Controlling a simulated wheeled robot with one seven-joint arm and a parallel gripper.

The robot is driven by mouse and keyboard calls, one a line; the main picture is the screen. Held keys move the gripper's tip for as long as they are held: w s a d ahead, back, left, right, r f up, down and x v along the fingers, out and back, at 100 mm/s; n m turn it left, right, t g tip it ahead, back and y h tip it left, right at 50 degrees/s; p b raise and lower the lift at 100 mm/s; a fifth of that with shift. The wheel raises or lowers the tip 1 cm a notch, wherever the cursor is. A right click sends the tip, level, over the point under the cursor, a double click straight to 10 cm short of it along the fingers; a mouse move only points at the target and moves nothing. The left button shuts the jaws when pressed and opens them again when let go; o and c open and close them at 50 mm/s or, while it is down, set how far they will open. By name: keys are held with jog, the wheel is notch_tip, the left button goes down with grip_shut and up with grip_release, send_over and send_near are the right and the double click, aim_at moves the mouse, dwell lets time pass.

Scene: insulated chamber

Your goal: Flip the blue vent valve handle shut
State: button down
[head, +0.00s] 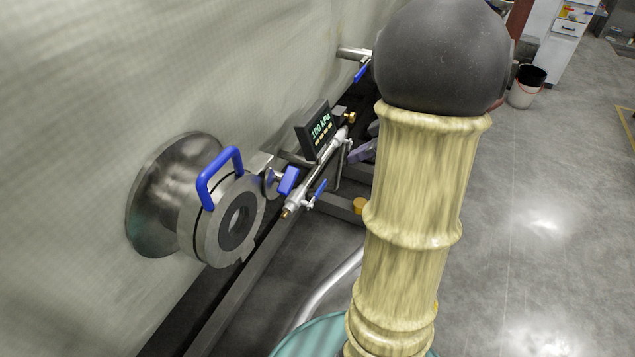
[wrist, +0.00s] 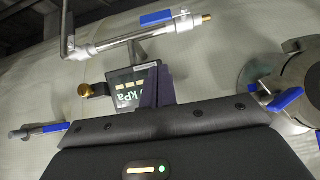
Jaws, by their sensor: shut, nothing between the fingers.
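Several blue valve handles are in view, and I cannot tell which is the vent valve. In the head view, one blue lever (head: 320,188) sits on the thin pipe below the pressure display. A wider blue handle (head: 288,180) is beside the round flange, and another blue lever (head: 361,73) is at the far pipe. In the wrist view, the pipe's blue lever (wrist: 157,17) lies nearly along the pipe, at the top. Blue handles also show at the right (wrist: 285,98) and left (wrist: 55,127). My gripper (wrist: 155,88) is shut and empty, in front of the display, apart from the pipe lever.
The pressure display (head: 318,130) reads 100 kPa. A metal flange port (head: 190,205) with a blue grab handle (head: 219,175) projects from the chamber wall at left. My arm hides much of the middle. A bucket (head: 527,88) stands on open floor at right.

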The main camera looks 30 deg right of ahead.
jog(key=shift+w+f, duration=0.1)
dwell(0.3)
send_over(317, 195)
jog(key=d, duration=0.3)
notch_tip(317, 195, down, 7)
jog(key=f, duration=0.4)
jog(key=shift+w, duration=0.4)
